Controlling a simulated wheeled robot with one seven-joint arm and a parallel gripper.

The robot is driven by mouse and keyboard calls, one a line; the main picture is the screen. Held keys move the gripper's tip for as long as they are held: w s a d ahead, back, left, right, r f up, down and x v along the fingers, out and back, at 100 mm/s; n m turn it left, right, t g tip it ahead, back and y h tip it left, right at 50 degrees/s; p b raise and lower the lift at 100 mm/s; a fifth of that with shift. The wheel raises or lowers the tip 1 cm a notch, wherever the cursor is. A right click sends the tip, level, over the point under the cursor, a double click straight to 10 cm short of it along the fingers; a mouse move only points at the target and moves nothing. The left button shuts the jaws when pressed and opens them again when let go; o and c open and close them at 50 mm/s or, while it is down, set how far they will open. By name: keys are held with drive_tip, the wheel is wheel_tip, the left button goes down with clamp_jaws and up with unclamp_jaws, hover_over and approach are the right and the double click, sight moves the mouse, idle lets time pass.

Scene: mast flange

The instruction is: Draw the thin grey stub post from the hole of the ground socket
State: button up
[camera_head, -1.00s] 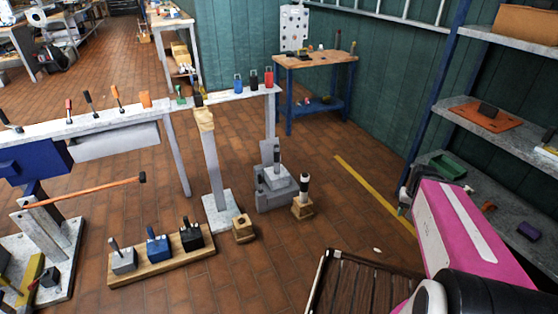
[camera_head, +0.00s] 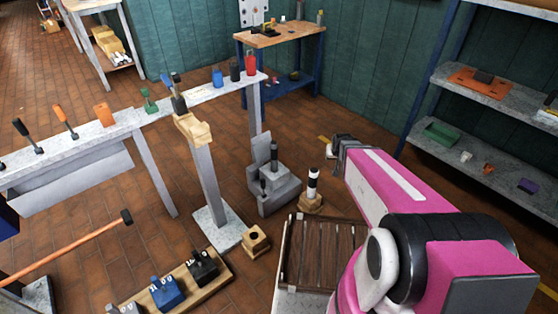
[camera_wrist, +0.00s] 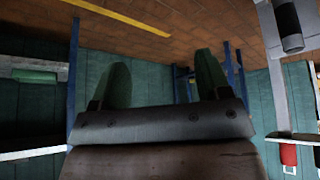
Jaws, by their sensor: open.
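A grey stepped block (camera_head: 286,192) stands on the brick floor, apparently the ground socket. A taller dark grey post (camera_head: 274,153) stands upright in it, and a shorter thin stub (camera_head: 263,187) shows at its front left. I cannot tell for sure which is the named post; the hole is too small to make out. My gripper (camera_head: 340,143) is above and to the right of the block, apart from it. In the wrist view my gripper (camera_wrist: 164,80) has its two dark green fingers spread with nothing between them. A dark cylinder (camera_wrist: 290,25) shows at the upper right there.
A wooden block with a black-and-white post (camera_head: 312,185) stands right of the grey block. A wooden block with a hole (camera_head: 256,240) and a pedestal post (camera_head: 205,180) are left. Shelves (camera_head: 480,150) stand right.

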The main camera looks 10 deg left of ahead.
drive_tip(key=w+a+f+n+t+y, duration=0.25)
drive_tip(key=w+a+f+t, duration=0.5)
drive_tip(key=a, duration=0.65)
drive_tip(key=a+f+n+t+y, duration=0.2)
drive_tip(key=a+f+y, duration=0.4)
drive_tip(key=a, duration=0.6)
drive_tip(key=x, duration=0.7)
drive_tip(key=r+x, duration=0.1)
drive_tip(key=x, duration=0.3)
drive_tip(key=shift+w, duration=0.15)
drive_tip(key=shift+d, duration=0.1)
drive_tip(key=c, duration=1.2)
drive_tip(key=shift+r, duration=5.75)
